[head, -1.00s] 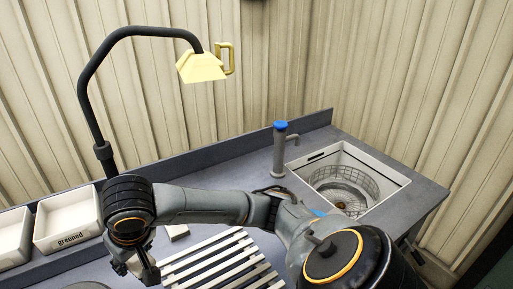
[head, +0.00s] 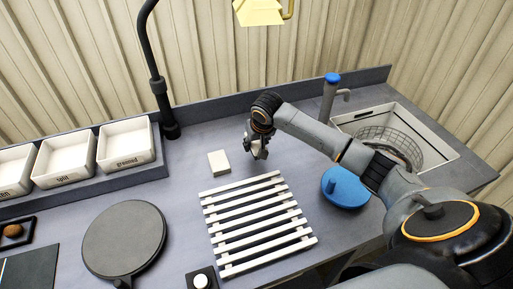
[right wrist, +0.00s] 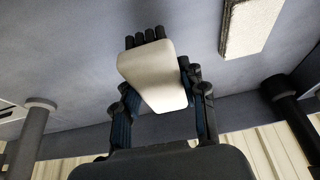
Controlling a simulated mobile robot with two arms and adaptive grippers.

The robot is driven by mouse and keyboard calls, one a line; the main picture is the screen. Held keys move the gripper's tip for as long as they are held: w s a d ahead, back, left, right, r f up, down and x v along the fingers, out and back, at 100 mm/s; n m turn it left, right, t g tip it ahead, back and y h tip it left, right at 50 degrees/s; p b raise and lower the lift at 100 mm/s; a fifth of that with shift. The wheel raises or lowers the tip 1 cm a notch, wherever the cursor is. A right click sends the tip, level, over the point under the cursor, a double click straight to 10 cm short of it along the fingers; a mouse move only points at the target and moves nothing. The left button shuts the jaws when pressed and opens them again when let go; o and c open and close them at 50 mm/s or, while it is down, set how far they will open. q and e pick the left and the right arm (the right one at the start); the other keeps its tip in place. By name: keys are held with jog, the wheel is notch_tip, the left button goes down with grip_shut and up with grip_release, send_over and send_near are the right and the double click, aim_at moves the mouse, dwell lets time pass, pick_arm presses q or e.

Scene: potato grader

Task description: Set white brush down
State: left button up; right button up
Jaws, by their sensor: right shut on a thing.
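My right gripper (head: 258,152) is above the grey counter, behind the white slatted rack and just right of a cream block (head: 218,163). In the right wrist view, it is shut on the white brush (right wrist: 153,75), a pale rounded block between the dark fingers. In the right wrist view the cream block (right wrist: 250,25) shows a rough brownish edge and lies apart from the held brush. My left gripper is not in view.
The white slatted rack (head: 255,222) fills the middle front. A blue round object (head: 345,188) lies under my right arm. Right is a sink (head: 440,150) with a wire basket; left are white bins (head: 125,143) and a dark round plate (head: 125,240). A lamp post (head: 157,85) stands behind.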

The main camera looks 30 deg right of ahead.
jog(key=shift+w+d+f, duration=0.4)
jog(key=shift+w+f, duration=0.15)
jog(key=shift+f, duration=0.25)
notch_tip(320, 180, down, 2)
jog(key=shift+f+p, duration=0.1)
jog(key=shift+p, duration=0.7)
jog(key=shift+f, duration=0.45)
jog(key=shift+s+f, duration=0.1)
jog(key=shift+f, duration=0.2)
jog(key=o, duration=1.1)
jog(key=shift+s+a+f, duration=0.1)
jog(key=shift+c, duration=0.2)
jog(key=shift+o, duration=0.2)
jog(key=shift+f, duration=0.15)
